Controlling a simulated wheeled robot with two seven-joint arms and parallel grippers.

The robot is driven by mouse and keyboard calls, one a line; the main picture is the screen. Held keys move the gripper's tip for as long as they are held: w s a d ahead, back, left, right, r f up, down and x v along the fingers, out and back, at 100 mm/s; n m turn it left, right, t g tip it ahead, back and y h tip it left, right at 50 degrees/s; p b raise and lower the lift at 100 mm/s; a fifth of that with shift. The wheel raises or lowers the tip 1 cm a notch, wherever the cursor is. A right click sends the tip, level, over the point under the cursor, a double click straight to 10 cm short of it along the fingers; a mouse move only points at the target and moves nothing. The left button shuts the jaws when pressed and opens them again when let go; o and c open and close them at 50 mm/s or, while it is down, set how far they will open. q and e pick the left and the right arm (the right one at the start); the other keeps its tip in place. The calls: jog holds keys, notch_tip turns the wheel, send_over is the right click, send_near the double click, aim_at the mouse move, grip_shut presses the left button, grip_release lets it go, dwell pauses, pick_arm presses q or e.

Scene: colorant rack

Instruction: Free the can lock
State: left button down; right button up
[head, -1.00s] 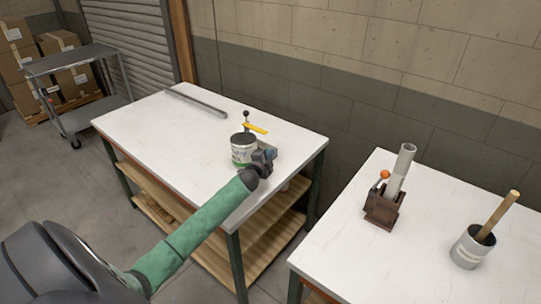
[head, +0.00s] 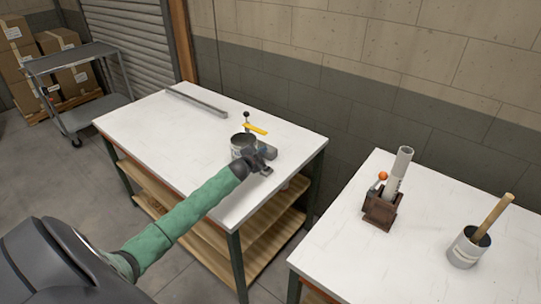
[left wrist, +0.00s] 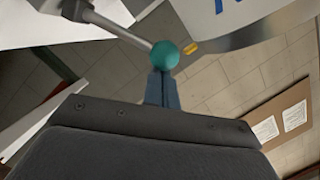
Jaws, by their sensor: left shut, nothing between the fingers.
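An open metal can (head: 238,141) stands in a grey holder (head: 271,149) on the white left table, its front partly hidden by my left wrist. In the left wrist view, a lever rod (left wrist: 122,31) ends in a teal ball knob (left wrist: 166,54), and the can's curved wall (left wrist: 240,30) is behind. My left gripper (head: 264,161) is at the holder's near side. Its fingers show shut and empty in the left wrist view (left wrist: 162,88), their tips at the teal knob; I cannot tell if they touch. My right gripper is out of view.
A black knob (head: 246,114) on a post and a yellow strip (head: 256,129) are beside the can. A grey bar (head: 197,103) lies at the back. On the right table stand a brown fixture (head: 381,210) with an orange-knobbed lever and tube, and a can (head: 465,250) holding a wooden stick.

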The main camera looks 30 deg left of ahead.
pick_arm(q)
jog(key=shift+a+f, duration=0.15)
jog(key=shift+a, duration=0.4)
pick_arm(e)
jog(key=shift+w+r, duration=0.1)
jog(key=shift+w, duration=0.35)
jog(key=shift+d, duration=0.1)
pick_arm(q)
jog(key=shift+w, duration=0.1)
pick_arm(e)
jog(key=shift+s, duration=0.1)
